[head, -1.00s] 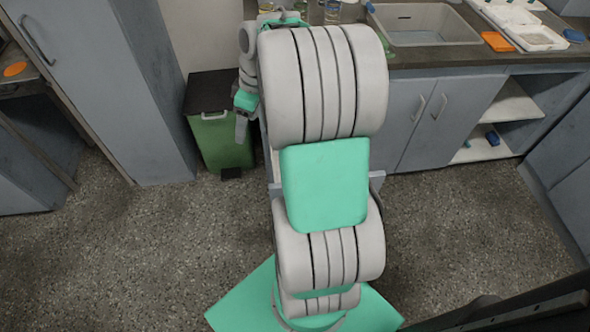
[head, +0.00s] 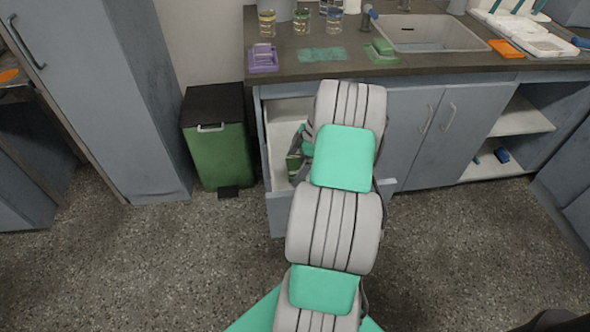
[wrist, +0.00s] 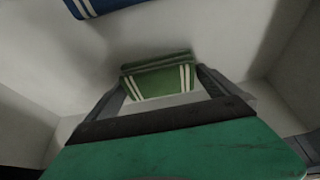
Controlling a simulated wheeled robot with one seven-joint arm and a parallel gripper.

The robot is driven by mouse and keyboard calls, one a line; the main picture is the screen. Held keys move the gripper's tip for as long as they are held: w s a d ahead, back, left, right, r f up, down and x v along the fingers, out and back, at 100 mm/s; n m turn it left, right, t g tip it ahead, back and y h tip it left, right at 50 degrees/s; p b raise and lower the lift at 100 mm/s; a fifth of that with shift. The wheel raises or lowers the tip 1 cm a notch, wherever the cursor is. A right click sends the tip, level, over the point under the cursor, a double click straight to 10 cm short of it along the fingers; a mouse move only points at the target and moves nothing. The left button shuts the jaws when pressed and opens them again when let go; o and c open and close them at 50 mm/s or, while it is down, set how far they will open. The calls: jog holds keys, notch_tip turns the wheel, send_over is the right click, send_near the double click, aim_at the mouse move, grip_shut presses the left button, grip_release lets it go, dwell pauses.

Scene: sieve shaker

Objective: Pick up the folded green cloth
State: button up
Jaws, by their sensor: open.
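The folded green cloth (wrist: 160,82), with pale stripes, lies inside the open drawer (head: 278,214). In the wrist view it is straight ahead, between the two fingers of my gripper (wrist: 162,78). The fingers are apart, one on each side of the cloth; I cannot tell whether they touch it. In the head view the cloth (head: 293,167) shows only in part, beside my arm, which hides much of the drawer.
A blue striped cloth (wrist: 104,6) lies in the same drawer. The drawer's pale walls close in around my gripper. A green bin (head: 220,155) stands left of the drawer. The counter above holds a purple tray (head: 263,58), beakers (head: 302,21) and a sink (head: 430,35).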

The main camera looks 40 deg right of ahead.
aim_at(292, 164)
jog(key=shift+c, duration=0.2)
jog(key=c, duration=1)
jog(key=shift+r, duration=0.15)
jog(key=shift+c, duration=0.2)
jog(key=shift+r, duration=0.25)
notch_tip(292, 164, up, 2)
jog(key=shift+r+p, duration=0.2)
jog(key=shift+p, duration=0.35)
jog(key=s+d+r+p, duration=0.2)
jog(key=s+d+r, duration=0.4)
jog(key=s+r, duration=0.4)
jog(key=s, duration=0.2)
jog(key=shift+s, duration=0.35)
